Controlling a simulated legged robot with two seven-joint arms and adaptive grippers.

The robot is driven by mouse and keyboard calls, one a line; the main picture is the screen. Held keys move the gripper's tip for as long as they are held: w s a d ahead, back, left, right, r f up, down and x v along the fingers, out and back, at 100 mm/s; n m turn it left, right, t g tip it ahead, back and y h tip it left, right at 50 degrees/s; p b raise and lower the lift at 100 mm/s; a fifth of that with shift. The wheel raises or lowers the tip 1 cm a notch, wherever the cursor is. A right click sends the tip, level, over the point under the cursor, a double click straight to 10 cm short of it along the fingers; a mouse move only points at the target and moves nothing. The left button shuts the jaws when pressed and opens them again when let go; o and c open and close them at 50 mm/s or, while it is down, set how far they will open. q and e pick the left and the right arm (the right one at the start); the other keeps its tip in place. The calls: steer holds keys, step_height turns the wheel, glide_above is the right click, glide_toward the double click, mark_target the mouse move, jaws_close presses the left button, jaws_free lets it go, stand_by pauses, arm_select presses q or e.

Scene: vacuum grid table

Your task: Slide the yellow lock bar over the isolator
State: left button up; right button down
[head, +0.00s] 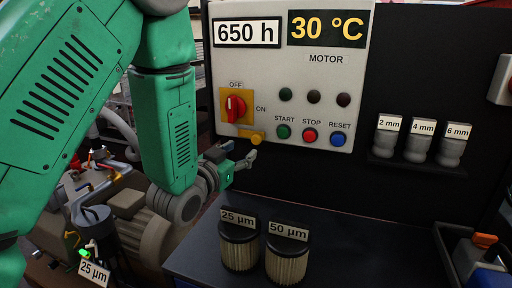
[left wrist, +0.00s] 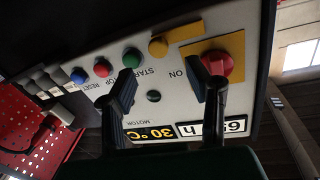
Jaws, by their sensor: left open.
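The isolator (head: 235,107) is a red rotary knob on a yellow plate, at the left of the grey motor panel, with its handle upright at OFF. The yellow lock bar (head: 251,136) with a round knob sits just below and right of the plate. My left gripper (head: 240,163) is open and empty, below the lock bar and in front of the panel. In the left wrist view my two fingers (left wrist: 166,98) stand apart before the panel. The isolator knob (left wrist: 217,64) shows partly behind one finger, and the lock bar (left wrist: 160,47) shows beyond the fingers. My right gripper is not seen.
Green, red and blue push buttons (head: 310,136) lie right of the lock bar. Two filters (head: 240,245) labelled 25 µm and 50 µm stand on the dark table (head: 350,255) below. Labelled grey pots (head: 420,140) sit on a shelf at right. A motor unit (head: 140,215) is at lower left.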

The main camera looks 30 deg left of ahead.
mark_target(255, 141)
arm_select(q)
steer(key=w, duration=0.8)
steer(key=shift+w+a, duration=0.2)
steer(key=shift+a, duration=0.05)
steer(key=shift+c, duration=0.3)
